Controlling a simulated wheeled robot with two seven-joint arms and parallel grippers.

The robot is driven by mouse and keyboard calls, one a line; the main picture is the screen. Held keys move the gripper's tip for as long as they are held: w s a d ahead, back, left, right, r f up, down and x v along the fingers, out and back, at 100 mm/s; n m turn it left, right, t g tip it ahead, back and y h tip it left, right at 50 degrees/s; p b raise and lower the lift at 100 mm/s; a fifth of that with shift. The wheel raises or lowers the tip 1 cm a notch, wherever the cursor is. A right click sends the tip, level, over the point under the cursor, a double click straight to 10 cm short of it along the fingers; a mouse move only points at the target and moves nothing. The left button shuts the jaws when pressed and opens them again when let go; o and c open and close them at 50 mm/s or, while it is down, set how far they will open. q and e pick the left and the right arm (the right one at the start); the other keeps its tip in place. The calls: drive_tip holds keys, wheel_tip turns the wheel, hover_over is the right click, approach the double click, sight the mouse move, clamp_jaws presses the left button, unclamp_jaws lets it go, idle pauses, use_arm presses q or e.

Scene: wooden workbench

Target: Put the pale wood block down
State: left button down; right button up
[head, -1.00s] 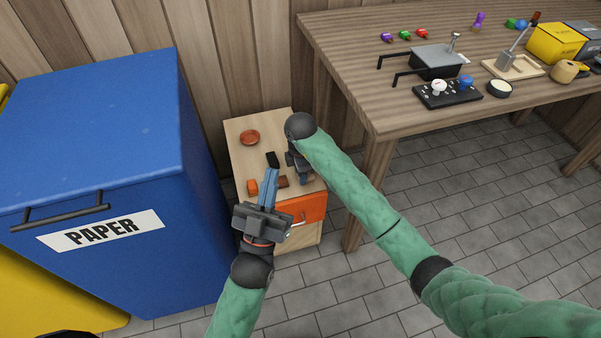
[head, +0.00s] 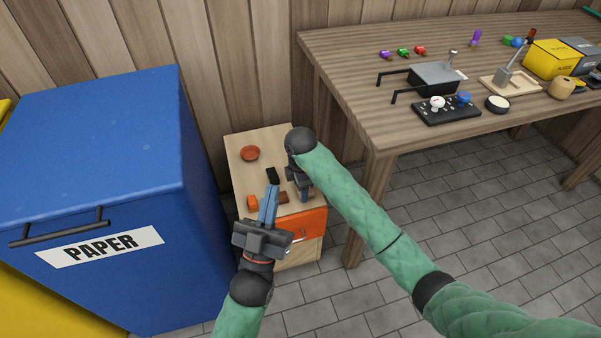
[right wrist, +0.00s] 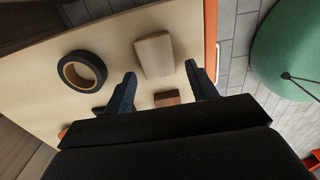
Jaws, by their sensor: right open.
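The pale wood block (right wrist: 154,55) lies on the pale top of the small cabinet (head: 243,142). In the right wrist view it sits between and just beyond the fingertips of my right gripper (right wrist: 160,74), with gaps visible at both sides. My right gripper is open and points down over the cabinet's right side; it also shows in the head view (head: 303,192), where it hides the pale block. My left gripper (head: 270,190) is over the cabinet's front, its blue fingers together with nothing visible between them.
On the cabinet top are a reddish dish (head: 250,153), a black object (head: 272,175), an orange block (head: 252,203), a brown block (right wrist: 167,98) and a dark ring (right wrist: 82,70). A blue paper bin (head: 90,170) stands left, the workbench (head: 345,60) right.

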use_arm(q)
wheel_tip(320, 180, down, 26)
drive_tip(key=w+d+g+y+p, duration=0.2)
drive_tip(key=g, duration=0.7)
drive_tip(key=shift+f+n+g, duration=0.15)
drive_tip(key=shift+n+g, duration=0.15)
use_arm(e)
wheel_tip(320, 180, up, 11)
drive_tip(key=shift+r, duration=0.15)
